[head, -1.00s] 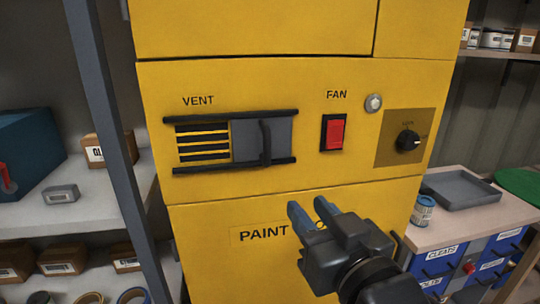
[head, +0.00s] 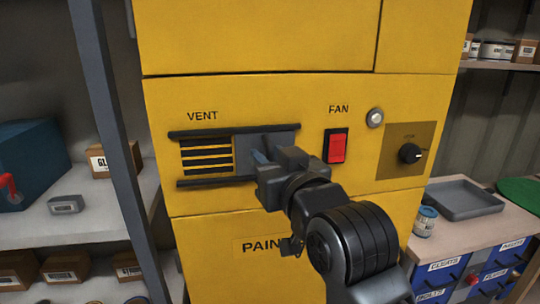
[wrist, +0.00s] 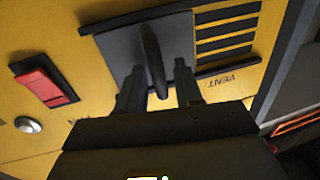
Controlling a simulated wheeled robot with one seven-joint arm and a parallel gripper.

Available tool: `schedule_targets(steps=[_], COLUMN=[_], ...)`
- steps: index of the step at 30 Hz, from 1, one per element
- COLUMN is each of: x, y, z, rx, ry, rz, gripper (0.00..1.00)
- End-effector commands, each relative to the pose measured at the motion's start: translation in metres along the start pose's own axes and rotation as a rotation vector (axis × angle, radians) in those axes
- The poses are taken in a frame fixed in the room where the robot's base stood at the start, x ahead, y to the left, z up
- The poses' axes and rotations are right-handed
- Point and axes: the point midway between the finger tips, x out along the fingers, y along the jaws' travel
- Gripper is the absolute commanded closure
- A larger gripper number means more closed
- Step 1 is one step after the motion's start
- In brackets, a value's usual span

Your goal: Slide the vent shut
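The vent (head: 207,156) is on the yellow cabinet face, under the VENT label, with its dark slats uncovered at the left. Its grey sliding plate (head: 244,146) covers the right part between two black rails, partly hidden by my gripper. In the wrist view the plate (wrist: 122,50) carries a dark upright handle (wrist: 152,58). My gripper (head: 260,161) is at the plate. In the wrist view my gripper (wrist: 158,88) is open, with one finger on each side of the handle's end and gaps showing. Whether the fingers touch the plate is hidden.
A red FAN switch (head: 337,146), a round button (head: 375,118) and a black knob (head: 409,153) sit to the right on the cabinet. A grey shelf post (head: 106,90) stands at the left. A bench with a grey tray (head: 463,199) is at the lower right.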

Motion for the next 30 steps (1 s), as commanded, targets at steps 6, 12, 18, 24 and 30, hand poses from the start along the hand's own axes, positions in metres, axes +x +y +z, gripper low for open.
schedule_targets(steps=[6,12,18,24,30], x=[0.0026,0.0024,0.0022,0.0022,0.0021], y=[0.0002,0.0003,0.0003,0.0003,0.0003], z=[0.0000,0.0000,0.0000,0.0000,0.0001], rx=[0.000,0.000,-0.001,-0.001,-0.001], ry=[0.001,0.001,0.001,0.001,0.001], rz=[0.001,0.001,0.001,0.001,0.001], gripper=[0.65,0.76,0.95,1.00,1.00])
